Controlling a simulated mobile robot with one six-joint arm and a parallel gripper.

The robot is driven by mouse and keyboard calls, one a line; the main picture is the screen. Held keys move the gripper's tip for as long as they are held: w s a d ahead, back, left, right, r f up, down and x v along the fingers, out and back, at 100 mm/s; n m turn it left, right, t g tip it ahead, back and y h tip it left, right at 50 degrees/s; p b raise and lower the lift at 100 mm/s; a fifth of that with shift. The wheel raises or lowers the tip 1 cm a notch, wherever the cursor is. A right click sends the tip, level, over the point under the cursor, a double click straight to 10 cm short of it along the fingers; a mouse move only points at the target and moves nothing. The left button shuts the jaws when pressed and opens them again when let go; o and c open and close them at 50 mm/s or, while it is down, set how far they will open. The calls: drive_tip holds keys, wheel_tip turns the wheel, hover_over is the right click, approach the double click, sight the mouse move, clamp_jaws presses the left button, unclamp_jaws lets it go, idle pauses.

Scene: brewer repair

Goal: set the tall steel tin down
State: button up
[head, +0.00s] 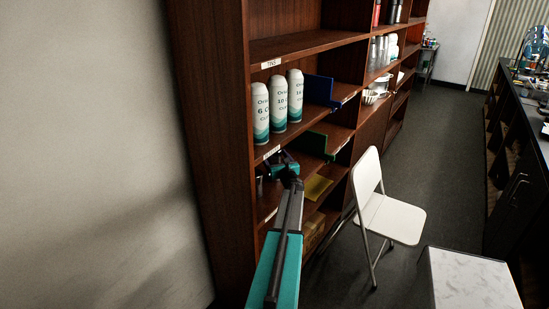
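My teal and grey arm reaches up from the bottom of the head view into a shelf bay of the dark wooden bookcase. My gripper (268,171) is inside this bay, under the shelf with the white cans. It is small and dark here, and I cannot tell whether its fingers are open or shut. A small greyish shape shows at the gripper's left end, partly hidden by the shelf and the gripper. I cannot make out for certain whether it is the tall steel tin, or whether it is held or standing.
Three white-and-teal cans (279,104) stand on the shelf above. Blue (319,90), green (314,143) and yellow (317,187) pieces sit on shelves to the right. A white folding chair (392,212) and a marble-topped surface (469,279) stand right of the bookcase (211,120). Floor beyond is clear.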

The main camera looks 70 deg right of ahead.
drive_tip(key=shift+r, duration=0.2)
drive_tip(key=shift+s+a+f, duration=0.1)
drive_tip(key=shift+s+a, duration=0.25)
drive_tip(key=shift+a, duration=0.15)
drive_tip(key=b+v, duration=0.3)
drive_tip(key=v, duration=0.8)
drive_tip(key=shift+s+d, duration=0.1)
drive_tip(key=shift+s, duration=0.05)
idle(0.6)
